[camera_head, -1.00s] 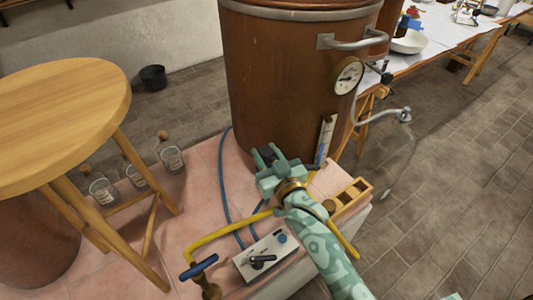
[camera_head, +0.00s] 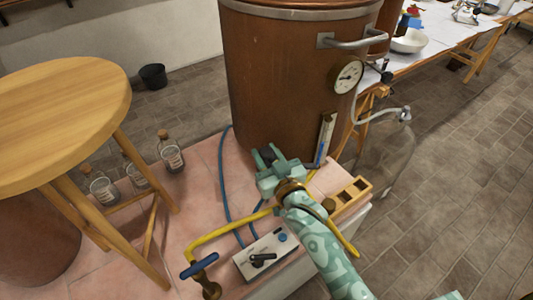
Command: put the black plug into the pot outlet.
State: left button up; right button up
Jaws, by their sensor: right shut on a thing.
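The large copper pot (camera_head: 285,85) stands on the pink tiled ledge, with a dial gauge (camera_head: 347,76) on its right side. My right gripper (camera_head: 267,156) is at the foot of the pot's front wall, its fingers pointing toward the pot. It is shut on a small dark thing, which looks like the black plug (camera_head: 268,154) and is mostly hidden by the fingers. I cannot make out the pot outlet; the gripper covers that part of the wall. I cannot tell whether the plug touches the pot. My left gripper is not in view.
A wooden stool (camera_head: 65,115) stands at left, with several corked bottles behind it. Near my right arm are a blue hose (camera_head: 223,180), a yellow hose (camera_head: 225,230), a blue-handled valve (camera_head: 200,266), a switch box (camera_head: 265,256) and a wooden rack (camera_head: 350,192).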

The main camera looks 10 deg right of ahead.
jog(key=o, duration=1.1)
jog(key=p+v, duration=0.3)
jog(key=v, duration=1.3)
jog(key=s+d+f+g+h, duration=0.1)
jog(key=s+f+g, duration=0.25)
jog(key=f, duration=0.65)
jog(key=s+d+f+n+g, duration=0.1)
jog(key=s+f+g, duration=0.3)
jog(key=f, duration=0.6)
jog(key=s+d+f+g+h, duration=0.15)
jog(key=s+f, duration=0.35)
jog(key=f, duration=0.5)
jog(key=s+d+f+g, duration=0.2)
jog(key=s+f, duration=0.2)
jog(key=s, duration=0.4)
jog(key=s+d+f+g+h, duration=0.1)
jog(key=s+d+f+g, duration=0.2)
jog(key=s, duration=0.4)
jog(key=s+d+f+g, duration=0.2)
jog(key=s+f, duration=0.3)
jog(key=s, duration=0.3)
jog(key=shift+s+d+f+g, duration=0.25)
jog(key=shift+s+g, duration=0.15)
jog(key=shift+g, duration=0.1)
